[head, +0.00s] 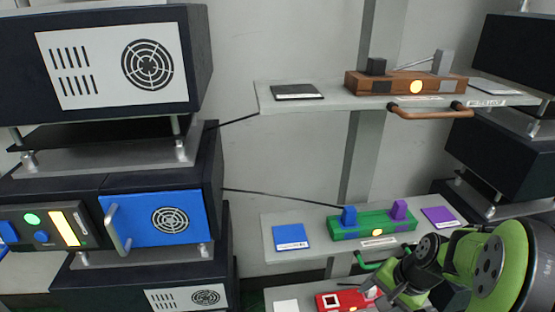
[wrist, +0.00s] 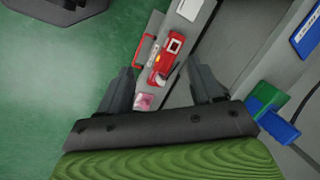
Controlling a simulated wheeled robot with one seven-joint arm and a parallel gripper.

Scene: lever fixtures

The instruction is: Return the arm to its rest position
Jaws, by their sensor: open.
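My green arm (head: 490,262) reaches in from the lower right in the head view. My gripper (wrist: 165,72) shows its two dark fingers spread apart in the wrist view, with nothing held between them. The red lever fixture (wrist: 168,62) is seen through the gap between the fingers, on a lower shelf; it also shows in the head view (head: 338,300), partly hidden by my arm. The green fixture (head: 372,224) with blue and purple blocks stands on the middle shelf, close to my arm in the picture. No contact is visible.
The brown fixture (head: 410,83) sits on the top shelf above a brown handle (head: 432,112). A blue panel (head: 155,221) with a pale handle is at left. Dark cabinets (head: 500,165) stand at right. Open green floor (wrist: 60,100) lies left in the wrist view.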

